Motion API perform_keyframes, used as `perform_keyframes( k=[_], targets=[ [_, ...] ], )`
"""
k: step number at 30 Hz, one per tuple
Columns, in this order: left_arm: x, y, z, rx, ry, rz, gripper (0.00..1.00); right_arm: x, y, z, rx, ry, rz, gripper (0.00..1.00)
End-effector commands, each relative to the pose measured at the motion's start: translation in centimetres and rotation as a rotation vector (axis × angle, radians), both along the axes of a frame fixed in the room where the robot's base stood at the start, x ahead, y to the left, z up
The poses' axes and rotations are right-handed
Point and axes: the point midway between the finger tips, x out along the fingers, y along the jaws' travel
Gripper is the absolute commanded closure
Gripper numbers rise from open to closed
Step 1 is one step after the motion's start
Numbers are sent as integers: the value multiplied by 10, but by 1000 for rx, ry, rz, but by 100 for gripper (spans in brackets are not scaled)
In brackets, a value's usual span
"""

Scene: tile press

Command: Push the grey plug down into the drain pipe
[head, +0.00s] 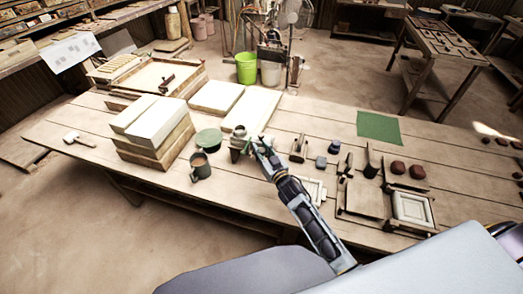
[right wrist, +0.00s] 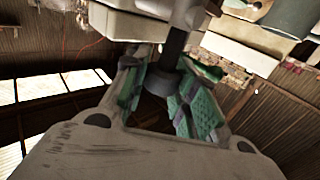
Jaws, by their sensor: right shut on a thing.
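My right gripper (head: 258,147) reaches over the worktable, its fingertips beside a small grey upright piece (head: 239,141) that may be the drain pipe. In the right wrist view, the green-padded fingers of this gripper (right wrist: 175,68) are shut around a dark stem with a round collar (right wrist: 175,45). I cannot tell whether this held thing is the grey plug. A pale grey part (right wrist: 190,14) shows above the stem. The plug's seat in the pipe is hidden or too small to make out. My left gripper is not in view.
Stacked pale tiles (head: 152,122) lie farther left. Small metal pieces (head: 299,148) and a framed tile (head: 412,207) lie right. A green mat (head: 379,127) lies flat behind.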

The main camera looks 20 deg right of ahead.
Motion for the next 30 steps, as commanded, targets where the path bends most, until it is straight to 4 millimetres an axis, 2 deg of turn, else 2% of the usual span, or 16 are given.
perform_keyframes(
  k=[5, 15, 25, 26, 30],
  targets=[
    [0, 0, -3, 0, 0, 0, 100, 0, 0, -4, 0, 0, 1, 100],
    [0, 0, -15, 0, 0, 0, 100, 0, 0, -25, 0, 1, 1, 100],
    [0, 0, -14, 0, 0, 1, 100, -1, 0, -28, -1, 5, 0, 100],
    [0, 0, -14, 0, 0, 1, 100, -1, 0, -28, -1, 5, 0, 70],
    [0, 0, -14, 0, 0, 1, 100, 0, 0, -27, -1, 4, 0, 52]
  ],
)
